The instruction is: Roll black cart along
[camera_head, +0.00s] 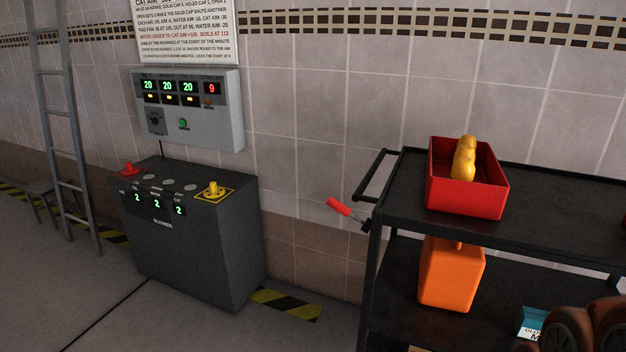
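The black cart (545,207) stands at the right, close to the tiled wall, and runs out of the picture on the right. Its push handle (376,175) is a black bar at the left end of the top shelf. A lever with a red grip (339,207) sticks out to the left by the cart's left post. A red open bin (466,204) with yellow rounded things (464,160) in it stands on the top shelf. An orange container (451,278) is on the shelf below. The cart's wheels are not visible.
A dark blower cabinet (200,243) with red and yellow knobs stands left of the cart, under a grey wall panel (190,107). A ladder (66,140) leans at the far left. Dark brown rounded shapes (590,330) fill the lower right corner. Floor before the cabinet is clear.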

